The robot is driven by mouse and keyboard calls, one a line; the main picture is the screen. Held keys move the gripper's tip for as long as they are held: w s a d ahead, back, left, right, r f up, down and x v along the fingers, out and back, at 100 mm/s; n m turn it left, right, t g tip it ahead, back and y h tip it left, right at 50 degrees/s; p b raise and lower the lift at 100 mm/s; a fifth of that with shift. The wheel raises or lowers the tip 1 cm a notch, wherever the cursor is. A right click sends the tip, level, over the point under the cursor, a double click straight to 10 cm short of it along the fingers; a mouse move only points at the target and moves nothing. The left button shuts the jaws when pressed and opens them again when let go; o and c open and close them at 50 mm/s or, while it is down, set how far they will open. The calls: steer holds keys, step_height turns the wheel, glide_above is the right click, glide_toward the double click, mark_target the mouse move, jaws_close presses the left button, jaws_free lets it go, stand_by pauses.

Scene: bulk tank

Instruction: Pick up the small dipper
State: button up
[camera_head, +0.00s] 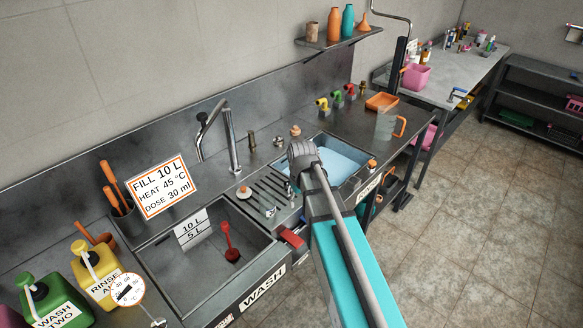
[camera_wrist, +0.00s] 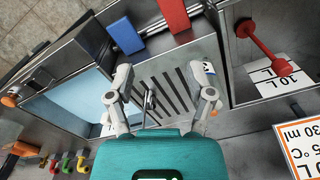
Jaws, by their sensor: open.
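My gripper (camera_wrist: 160,72) is open and empty in the wrist view, its two grey fingers spread over the slotted drainboard (camera_wrist: 172,90) between the two basins. A thin, small metal piece (camera_wrist: 148,102) shows between the fingers, nearer the left one; it may be the small dipper, but I cannot tell for sure. No finger visibly touches it. In the head view my wrist is above the right end of the drainboard (camera_head: 262,196) and hides part of it. Small metal shapes (camera_head: 291,194) show just below my wrist there, too small to make out.
The wash sink (camera_head: 180,262) holds a red long-handled piece (camera_head: 229,243). A blue-filled basin (camera_head: 340,160) lies to the right. A tall faucet (camera_head: 232,140) stands behind. A clear jug (camera_head: 386,125) with an orange handle and an orange tray (camera_head: 381,102) stand farther right.

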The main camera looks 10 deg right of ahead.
steer(key=w+r+n+p, duration=0.2)
steer(key=w+r+p, duration=0.4)
steer(key=w, duration=0.3)
steer(key=w+r+n+p, duration=0.2)
steer(key=w+r+p, duration=0.3)
steer(key=w, duration=0.5)
step_height(320, 180, up, 2)
steer(key=shift+a+r+n+p, duration=0.1)
steer(key=shift+a+n+p, duration=0.05)
steer(key=shift+n+p, duration=0.2)
step_height(320, 180, down, 9)
steer(key=b, duration=0.8)
steer(key=shift+r+b, duration=0.15)
steer(key=shift+b, duration=0.2)
steer(key=shift+s, duration=0.1)
step_height(320, 180, down, 5)
steer(key=b, duration=0.5)
steer(key=shift+s, duration=0.15)
jaws_close()
